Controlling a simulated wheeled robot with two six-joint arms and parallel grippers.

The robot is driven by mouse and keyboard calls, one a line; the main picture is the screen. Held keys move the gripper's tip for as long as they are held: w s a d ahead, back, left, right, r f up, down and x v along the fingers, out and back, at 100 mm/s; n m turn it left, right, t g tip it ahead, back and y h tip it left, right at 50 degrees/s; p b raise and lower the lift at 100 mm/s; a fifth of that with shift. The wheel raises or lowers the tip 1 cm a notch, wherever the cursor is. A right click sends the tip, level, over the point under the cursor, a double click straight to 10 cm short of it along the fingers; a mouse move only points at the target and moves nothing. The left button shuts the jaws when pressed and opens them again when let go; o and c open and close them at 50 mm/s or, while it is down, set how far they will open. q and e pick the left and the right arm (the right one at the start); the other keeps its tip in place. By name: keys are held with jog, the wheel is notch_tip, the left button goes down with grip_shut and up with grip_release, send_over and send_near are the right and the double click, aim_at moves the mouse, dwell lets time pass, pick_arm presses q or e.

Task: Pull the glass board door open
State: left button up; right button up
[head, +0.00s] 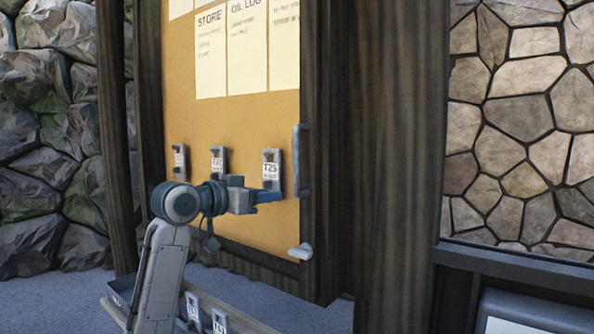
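The board door has a dark wooden frame (325,130) around a yellow-brown pin board (240,125); the glass itself is hard to make out. A grey vertical handle (301,155) sits on the door's right side. A small pale latch-like piece (301,252) sits lower on the same side. I cannot tell whether the door is fully shut. My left gripper (268,196) is in front of the board, pointing right, a little left of and below the handle, seemingly apart from it. Its fingers show edge-on, so their opening is unclear. My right gripper is out of view.
Several labelled tags (271,170) hang in a row on the board under pinned paper sheets (247,50). A tray with more tags (220,320) is below. A thick wooden post (400,170) stands right of the door; stone walls (525,130) flank it.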

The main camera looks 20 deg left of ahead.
pick_arm(q)
jog(key=h, duration=0.1)
send_near(294, 158)
jog(key=shift+m+t, duration=0.3)
jog(key=p+x, duration=0.5)
jog(key=x, duration=0.5)
jog(key=shift+s+f, duration=0.1)
jog(key=shift+w+d+f, duration=0.15)
jog(key=shift+w, duration=0.3)
grip_shut()
